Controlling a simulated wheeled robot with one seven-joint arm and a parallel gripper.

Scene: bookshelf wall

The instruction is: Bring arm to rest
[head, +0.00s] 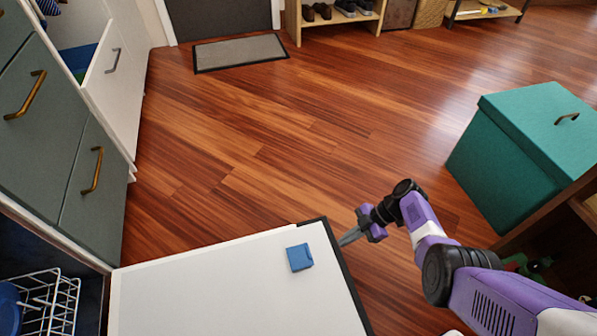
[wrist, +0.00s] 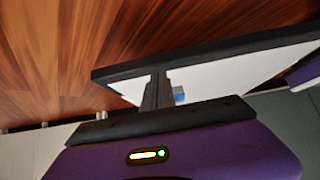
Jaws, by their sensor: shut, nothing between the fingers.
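My arm, purple and black, reaches in from the lower right in the head view. My gripper (head: 345,239) is shut and empty, beside the dark right edge of a white panel (head: 200,290). In the wrist view my gripper (wrist: 158,80) shows its fingers together, with the panel (wrist: 235,70) behind them. A small blue block (head: 300,257) lies on the panel near its far right corner, left of my gripper and apart from it. A bit of the blue block (wrist: 179,94) shows just right of the fingers in the wrist view.
Grey-green cabinets (head: 90,180) with brass handles stand at left, with a white wire rack (head: 50,300) below. A teal lidded box (head: 520,150) is at right. A doormat (head: 240,52) and shoe shelf (head: 335,18) are at the back. The wooden floor between is clear.

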